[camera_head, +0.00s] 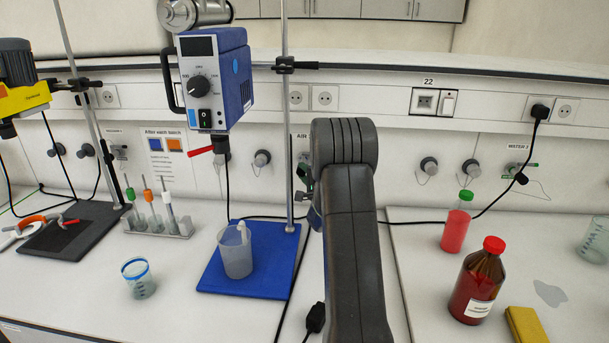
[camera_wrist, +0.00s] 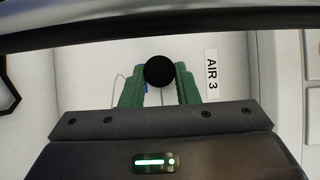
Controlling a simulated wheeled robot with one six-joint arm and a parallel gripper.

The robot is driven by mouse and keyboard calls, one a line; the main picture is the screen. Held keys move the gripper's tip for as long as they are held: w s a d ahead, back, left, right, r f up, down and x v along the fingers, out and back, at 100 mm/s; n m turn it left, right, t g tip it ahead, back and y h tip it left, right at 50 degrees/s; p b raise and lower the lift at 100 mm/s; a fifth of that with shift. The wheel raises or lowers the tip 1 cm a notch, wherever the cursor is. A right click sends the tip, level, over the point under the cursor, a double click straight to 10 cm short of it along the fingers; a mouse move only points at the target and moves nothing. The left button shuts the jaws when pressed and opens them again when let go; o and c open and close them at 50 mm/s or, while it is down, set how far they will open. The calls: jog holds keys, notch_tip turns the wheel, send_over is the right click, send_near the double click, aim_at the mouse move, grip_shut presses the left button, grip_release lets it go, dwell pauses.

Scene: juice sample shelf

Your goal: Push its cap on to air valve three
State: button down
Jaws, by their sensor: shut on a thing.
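In the wrist view, my gripper (camera_wrist: 160,80) has green fingers shut on a round black cap (camera_wrist: 159,71) at their tips. The cap is in front of the white wall panel, just left of the AIR 3 label (camera_wrist: 212,75). The air valve itself is not clearly visible there, and I cannot tell whether the cap touches it. A thin cord hangs below the cap on the left.
A stand rod (camera_head: 286,110) rises close to the left of my arm, with a blue stirrer motor (camera_head: 228,80) beside it. A plastic beaker (camera_head: 236,257) stands on a blue base (camera_head: 215,281). A brown bottle (camera_head: 478,280) and a red-filled bottle (camera_head: 456,228) stand to the right.

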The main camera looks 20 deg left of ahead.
jog(key=shift+w+a, duration=0.2)
jog(key=shift+w, duration=0.5)
jog(key=shift+r, duration=0.2)
jog(key=c, duration=1)
grip_release()
jog(key=shift+w+f, duration=0.15)
jog(key=shift+w, duration=0.05)
jog(key=shift+c, duration=0.2)
jog(key=b+v, duration=0.3)
jog(key=v, duration=1.1)
jog(key=shift+w+a, duration=0.1)
jog(key=shift+a, duration=0.1)
